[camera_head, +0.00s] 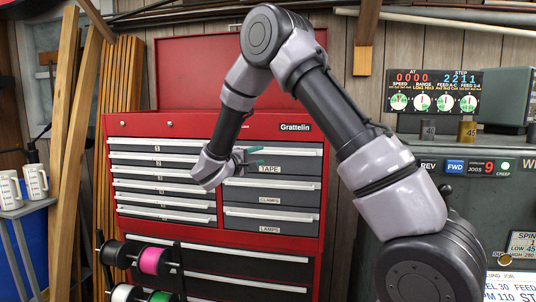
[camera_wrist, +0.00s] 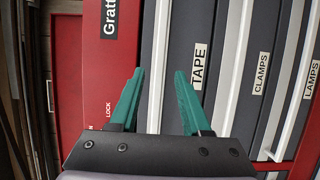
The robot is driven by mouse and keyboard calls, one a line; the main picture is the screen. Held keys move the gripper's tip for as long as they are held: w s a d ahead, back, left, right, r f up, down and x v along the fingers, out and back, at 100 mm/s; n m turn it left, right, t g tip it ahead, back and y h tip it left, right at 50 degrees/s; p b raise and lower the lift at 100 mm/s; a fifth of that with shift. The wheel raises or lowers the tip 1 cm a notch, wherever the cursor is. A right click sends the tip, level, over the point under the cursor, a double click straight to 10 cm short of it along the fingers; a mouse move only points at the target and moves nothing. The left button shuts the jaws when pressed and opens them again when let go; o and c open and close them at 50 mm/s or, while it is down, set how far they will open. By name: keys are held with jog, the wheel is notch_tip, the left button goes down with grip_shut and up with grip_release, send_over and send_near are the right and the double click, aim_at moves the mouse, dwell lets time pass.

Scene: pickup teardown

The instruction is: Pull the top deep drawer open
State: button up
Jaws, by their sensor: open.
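The top deep drawer, labelled TAPE (camera_head: 300,170), is the uppermost of the dark grey drawers on the right side of the red tool chest. It looks closed, flush with its neighbours. Its long pale handle strip (camera_head: 305,152) runs along its top edge. In the wrist view the picture is turned, and the handle (camera_wrist: 157,60) runs upright, lined up between the green fingertips. My gripper (camera_wrist: 159,73) is open, with one finger on each side of the handle strip. In the head view my gripper (camera_head: 250,157) is at the drawer's left end. Whether it touches is unclear.
The CLAMPS drawer (camera_head: 300,192) and LAMPS drawer (camera_head: 300,221) lie below, both closed. Shallow drawers (camera_head: 160,173) fill the left side. A rack with spools (camera_head: 153,261) stands in front at lower left. A grey machine (camera_head: 400,140) stands to the right.

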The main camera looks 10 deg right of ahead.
aim_at(267, 153)
jog(key=x, duration=0.6)
jog(key=shift+w+d, duration=0.2)
jog(key=shift+w, duration=0.05)
grip_shut()
jog(key=shift+f, duration=0.1)
dwell(1.1)
